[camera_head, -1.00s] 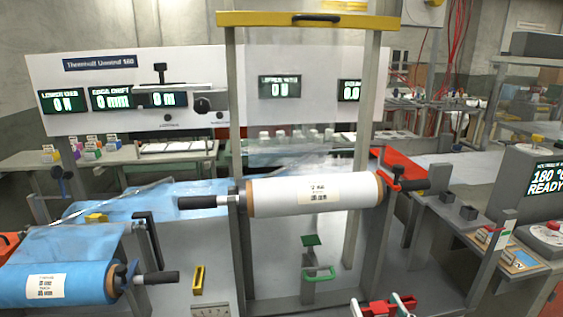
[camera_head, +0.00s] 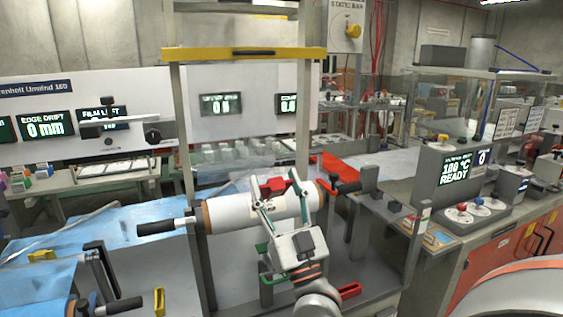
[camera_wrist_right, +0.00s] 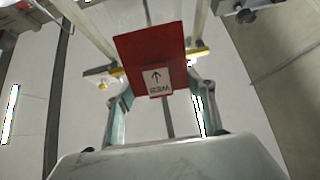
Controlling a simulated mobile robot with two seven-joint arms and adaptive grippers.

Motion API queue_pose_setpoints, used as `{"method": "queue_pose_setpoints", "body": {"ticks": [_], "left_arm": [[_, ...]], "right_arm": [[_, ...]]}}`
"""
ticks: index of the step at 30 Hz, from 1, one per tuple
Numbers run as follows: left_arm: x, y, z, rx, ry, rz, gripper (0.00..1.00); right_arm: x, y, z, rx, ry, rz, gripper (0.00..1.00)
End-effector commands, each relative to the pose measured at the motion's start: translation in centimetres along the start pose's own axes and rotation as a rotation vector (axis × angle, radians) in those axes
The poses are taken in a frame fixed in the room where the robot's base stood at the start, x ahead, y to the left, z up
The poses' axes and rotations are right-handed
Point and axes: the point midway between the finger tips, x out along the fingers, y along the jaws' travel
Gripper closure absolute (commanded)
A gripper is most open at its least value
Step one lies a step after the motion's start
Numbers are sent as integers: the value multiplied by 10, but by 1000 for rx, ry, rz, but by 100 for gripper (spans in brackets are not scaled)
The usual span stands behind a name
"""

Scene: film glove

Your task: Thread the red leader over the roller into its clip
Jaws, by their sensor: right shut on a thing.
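My right gripper (camera_head: 277,184) is shut on the red leader (camera_head: 272,188), in front of the upper part of the white roll (camera_head: 232,213). The roll lies crosswise between two grey posts and has brown ends. In the right wrist view the red leader (camera_wrist_right: 150,40) is a flat red piece between the fingers, with a white arrow label facing the camera. Whether the leader touches the roll, I cannot tell. A green part (camera_head: 266,281) shows low beside my right wrist; I cannot tell whether it is the clip. My left gripper is out of view.
A yellow-topped frame (camera_head: 245,54) rises behind the roll. Black handles (camera_head: 155,228) stick out at the roll's ends. Blue film (camera_head: 125,228) lies to the left. A red panel (camera_head: 342,167) and a grey display box (camera_head: 445,178) stand to the right.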

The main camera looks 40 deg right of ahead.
Motion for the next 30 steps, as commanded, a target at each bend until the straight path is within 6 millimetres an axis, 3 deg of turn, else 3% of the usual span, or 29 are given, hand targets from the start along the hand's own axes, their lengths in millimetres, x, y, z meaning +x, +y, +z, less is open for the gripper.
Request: {"method": "queue_pose_setpoints", "body": {"ticks": [5,18,30], "left_arm": [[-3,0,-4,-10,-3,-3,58],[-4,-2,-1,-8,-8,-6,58],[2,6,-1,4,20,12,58]], "right_arm": [[20,15,-18,-26,67,25,68],[20,16,-20,-28,73,31,68],[21,17,11,-28,73,29,68]]}}
